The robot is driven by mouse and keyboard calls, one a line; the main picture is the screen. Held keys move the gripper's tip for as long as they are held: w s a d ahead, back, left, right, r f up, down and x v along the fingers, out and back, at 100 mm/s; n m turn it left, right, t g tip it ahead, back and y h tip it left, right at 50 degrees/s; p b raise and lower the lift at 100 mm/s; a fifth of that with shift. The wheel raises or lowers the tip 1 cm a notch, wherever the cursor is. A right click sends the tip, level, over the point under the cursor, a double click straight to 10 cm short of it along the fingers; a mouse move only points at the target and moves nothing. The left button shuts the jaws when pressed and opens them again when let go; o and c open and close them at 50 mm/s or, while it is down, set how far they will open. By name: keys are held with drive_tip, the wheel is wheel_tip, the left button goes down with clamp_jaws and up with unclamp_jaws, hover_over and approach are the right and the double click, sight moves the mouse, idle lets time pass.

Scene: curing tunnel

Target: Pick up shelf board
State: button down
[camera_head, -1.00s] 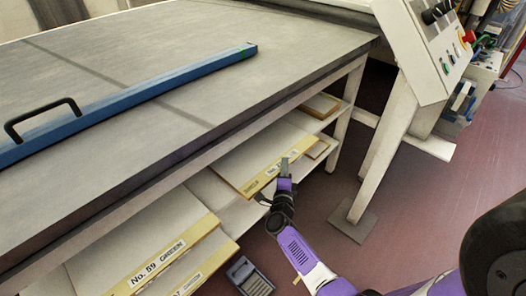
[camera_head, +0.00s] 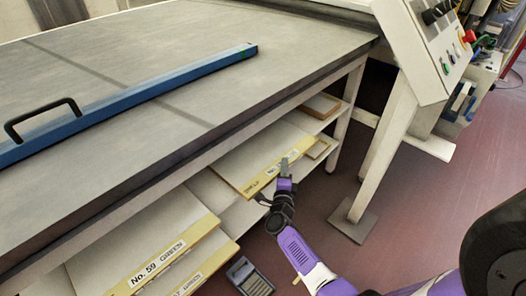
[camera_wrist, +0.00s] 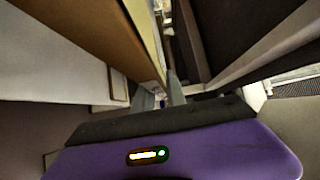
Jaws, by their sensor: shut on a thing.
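The shelf board (camera_head: 246,160) is a flat pale panel with a yellow front edge carrying white labels. It lies on the shelf under the big table, its front edge at the shelf's front. My gripper (camera_head: 285,167) is at this front edge, near its right part, and shut on it. In the wrist view, the fingers of my gripper (camera_wrist: 160,98) meet the edge of the board (camera_wrist: 145,35). The fingers hide part of the edge and its label.
Other yellow-edged boards lie lower left, one labelled "No. 59 GREEN" (camera_head: 140,250). Smaller boards (camera_head: 320,106) lie farther right on the shelf. The grey tabletop (camera_head: 200,60) overhangs the shelf. A control panel stand (camera_head: 385,150) is on the right. A small grey box (camera_head: 250,278) is on the floor.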

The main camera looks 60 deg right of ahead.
idle(0.3)
drive_tip(key=shift+r+p, duration=2.7)
drive_tip(key=shift+r, duration=2.45)
